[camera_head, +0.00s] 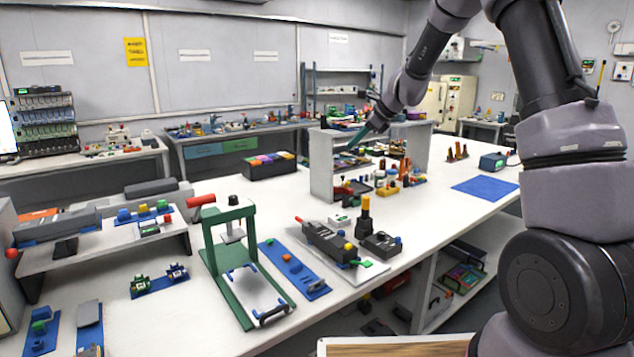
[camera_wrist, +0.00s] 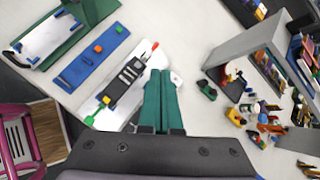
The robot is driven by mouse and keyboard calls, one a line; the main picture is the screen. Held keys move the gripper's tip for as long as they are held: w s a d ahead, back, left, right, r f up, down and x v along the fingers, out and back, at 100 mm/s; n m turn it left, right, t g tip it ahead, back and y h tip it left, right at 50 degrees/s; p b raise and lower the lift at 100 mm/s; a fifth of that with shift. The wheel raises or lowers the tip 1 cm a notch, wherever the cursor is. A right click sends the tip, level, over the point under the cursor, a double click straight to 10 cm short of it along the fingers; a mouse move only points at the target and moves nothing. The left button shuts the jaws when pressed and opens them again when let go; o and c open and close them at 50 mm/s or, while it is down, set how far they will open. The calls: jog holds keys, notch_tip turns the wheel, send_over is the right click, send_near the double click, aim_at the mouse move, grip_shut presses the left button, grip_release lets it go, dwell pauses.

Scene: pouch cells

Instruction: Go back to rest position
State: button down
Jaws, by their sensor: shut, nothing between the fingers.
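My gripper (camera_head: 357,138) has teal fingers and is held above the white workbench (camera_head: 440,215), in front of the grey shelf unit (camera_head: 322,165). In the wrist view the two fingers (camera_wrist: 161,76) lie side by side, shut and empty. Below and left of them in that view is a black device with a red tip (camera_wrist: 127,77) on a white plate; it also shows in the head view (camera_head: 325,240). The fingers seem apart from everything on the bench. My arm comes in from the upper right in the head view.
A green press frame (camera_head: 215,250) and a blue strip with small parts (camera_head: 293,268) stand left of the black device. The grey shelf unit holds many small coloured items. A blue mat (camera_head: 485,188) lies at the right.

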jog(key=s+d+r+n+h, duration=0.1)
jog(key=s+d+r+n, duration=0.25)
jog(key=s+r, duration=0.45)
jog(key=s+d+r+n, duration=0.3)
jog(key=s+r+n, duration=0.2)
jog(key=s, duration=0.5)
jog(key=s+d+n+t+h, duration=0.1)
jog(key=s+d+n+h, duration=0.1)
jog(key=s, duration=0.8)
jog(key=s+d+n+t+h, duration=0.1)
jog(key=s+d+n, duration=0.4)
jog(key=s, duration=0.6)
jog(key=shift+n+h, duration=0.4)
jog(key=shift+n, duration=0.35)
